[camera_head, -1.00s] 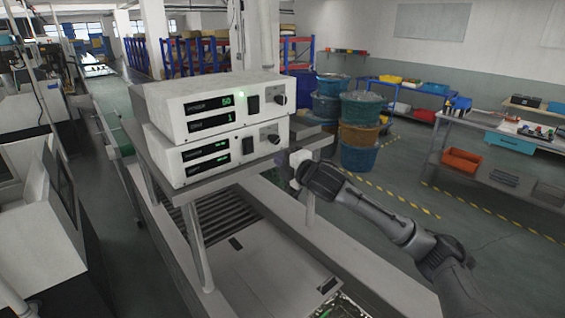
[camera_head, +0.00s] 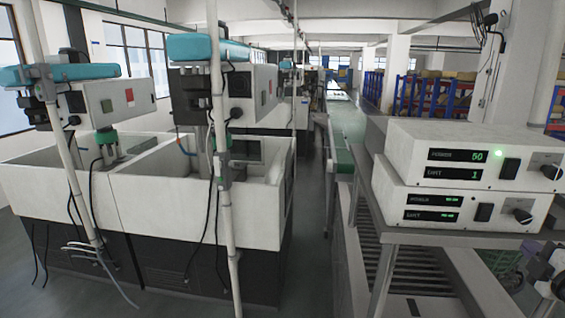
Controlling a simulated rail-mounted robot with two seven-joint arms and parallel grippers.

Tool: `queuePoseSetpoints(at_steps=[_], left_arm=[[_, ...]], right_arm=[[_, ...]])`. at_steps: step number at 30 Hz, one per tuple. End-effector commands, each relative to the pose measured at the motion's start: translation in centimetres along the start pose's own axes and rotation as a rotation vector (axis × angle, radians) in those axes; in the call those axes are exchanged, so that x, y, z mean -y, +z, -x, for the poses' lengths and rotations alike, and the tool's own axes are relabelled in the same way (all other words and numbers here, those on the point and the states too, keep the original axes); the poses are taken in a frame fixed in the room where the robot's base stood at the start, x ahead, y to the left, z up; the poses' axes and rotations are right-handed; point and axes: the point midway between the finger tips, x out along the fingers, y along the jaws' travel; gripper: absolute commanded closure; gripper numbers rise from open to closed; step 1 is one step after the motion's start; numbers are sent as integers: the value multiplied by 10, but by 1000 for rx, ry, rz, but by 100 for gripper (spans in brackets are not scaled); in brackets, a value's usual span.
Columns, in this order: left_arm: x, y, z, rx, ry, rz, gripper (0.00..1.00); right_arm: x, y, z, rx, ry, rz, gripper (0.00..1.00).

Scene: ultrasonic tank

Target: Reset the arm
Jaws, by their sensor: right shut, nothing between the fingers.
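My right gripper (camera_head: 541,272) shows only in part at the right edge, below and right of the lower control box. It is shut and holds nothing that I can see. Most of my right arm is cut off by the picture's edge. My left gripper is not in view. Two white control boxes are stacked on a grey metal stand (camera_head: 425,238). The upper box (camera_head: 395,150) reads 50 and 1 in green and has a lit green lamp. The lower box (camera_head: 395,197) also has green digits, too small to read surely.
Large white tanks (camera_head: 150,205) with teal-topped machines stand at the left. Vertical pipes and hanging cables are in front of them. A slatted grey bed (camera_head: 400,265) lies under the stand.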

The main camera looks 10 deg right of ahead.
Motion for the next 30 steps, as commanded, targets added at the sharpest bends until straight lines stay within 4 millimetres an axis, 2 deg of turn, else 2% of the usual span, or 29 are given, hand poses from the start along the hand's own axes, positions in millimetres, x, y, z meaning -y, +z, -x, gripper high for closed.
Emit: queuePoseSetpoints(at_steps=[4, 8, 17, 20, 21, 24, 27, 30], left_arm=[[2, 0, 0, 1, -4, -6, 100], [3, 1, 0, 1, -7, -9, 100], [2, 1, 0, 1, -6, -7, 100], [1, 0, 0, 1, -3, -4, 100], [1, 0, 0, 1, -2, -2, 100], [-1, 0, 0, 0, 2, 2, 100], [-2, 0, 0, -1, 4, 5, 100], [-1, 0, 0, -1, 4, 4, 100]], right_arm=[[14, 22, 5, 162, -74, -196, 100], [30, 16, 25, 310, -106, -322, 100], [180, -40, 93, 488, -319, -538, 100], [234, -68, 127, 511, -428, -581, 100], [256, -80, 143, 516, -478, -596, 100], [305, -114, 186, 510, -607, -637, 100], [344, -149, 229, 492, -730, -695, 100], [371, -178, 267, 484, -838, -754, 100]])
